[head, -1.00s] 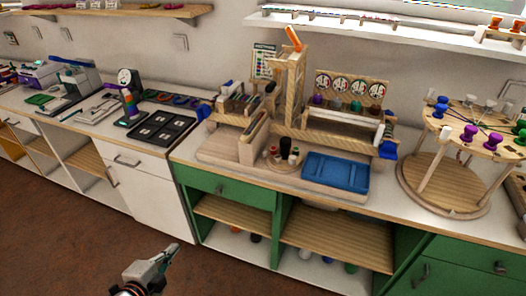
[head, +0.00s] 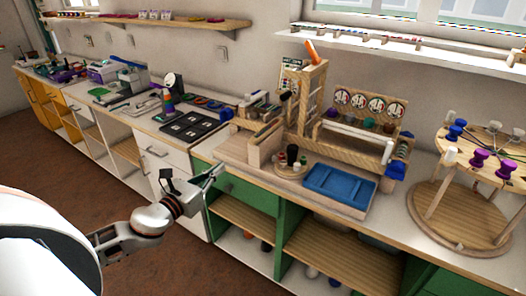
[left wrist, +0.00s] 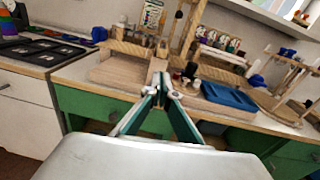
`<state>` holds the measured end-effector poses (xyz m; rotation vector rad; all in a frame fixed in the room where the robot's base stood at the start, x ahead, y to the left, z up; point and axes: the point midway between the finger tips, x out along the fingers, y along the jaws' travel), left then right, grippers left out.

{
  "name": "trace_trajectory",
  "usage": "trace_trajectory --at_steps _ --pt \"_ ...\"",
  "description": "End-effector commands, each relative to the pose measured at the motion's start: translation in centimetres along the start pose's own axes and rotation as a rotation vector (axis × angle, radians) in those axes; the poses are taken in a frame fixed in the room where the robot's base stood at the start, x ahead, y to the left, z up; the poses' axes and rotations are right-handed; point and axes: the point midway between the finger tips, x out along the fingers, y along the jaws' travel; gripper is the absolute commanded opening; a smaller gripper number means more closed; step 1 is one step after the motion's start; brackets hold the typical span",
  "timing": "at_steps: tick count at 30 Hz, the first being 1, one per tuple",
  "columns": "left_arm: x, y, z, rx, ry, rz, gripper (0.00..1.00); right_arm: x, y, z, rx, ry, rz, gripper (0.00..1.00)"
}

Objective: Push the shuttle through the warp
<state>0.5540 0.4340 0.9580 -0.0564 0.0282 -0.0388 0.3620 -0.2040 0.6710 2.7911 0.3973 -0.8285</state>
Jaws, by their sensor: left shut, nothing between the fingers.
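My left gripper (head: 211,176) is shut and empty, in front of the green cabinet just below the counter's front edge. It also shows in the left wrist view (left wrist: 162,77), its fingertips together and pointing toward the wooden loom station. The wooden loom frame (head: 305,105) stands on the counter at the back, with a long white bar along its right part. A flat wooden board (head: 229,153) lies at its left front. I cannot make out for certain which piece is the shuttle or where the warp threads are. My right gripper is in neither current view.
A blue tray (head: 340,186) sits on the counter's front part, beside a small round stand of bottles (head: 291,163). A round wooden rack with colored spools (head: 464,210) stands at the right. A black bead board (head: 188,129) lies to the left.

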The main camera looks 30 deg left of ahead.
Motion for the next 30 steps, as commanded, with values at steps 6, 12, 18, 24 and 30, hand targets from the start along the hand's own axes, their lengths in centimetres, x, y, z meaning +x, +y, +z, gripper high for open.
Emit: trace_trajectory --at_steps 6,12,18,24,30 --pt "0.7 0.1 1.0 0.064 -0.018 -0.005 0.0 0.0 -0.1 -0.2 0.0 0.005 -0.001 0.0" --pt "2.5 0.1 1.1 0.061 -0.018 -0.005 0.0 -0.1 -0.2 -0.6 0.004 0.007 -0.002 0.0" --pt "5.2 0.1 1.1 0.06 -0.018 -0.004 0.0 -0.2 -0.2 -0.7 0.005 0.005 -0.002 0.0" --pt "7.9 0.0 1.2 0.059 -0.018 -0.005 0.0 -0.3 -0.1 -0.7 0.004 0.001 -0.002 0.0" --pt "10.8 0.0 1.1 0.058 -0.017 -0.004 0.0 -0.4 -0.1 -0.9 0.004 0.001 -0.001 0.0"
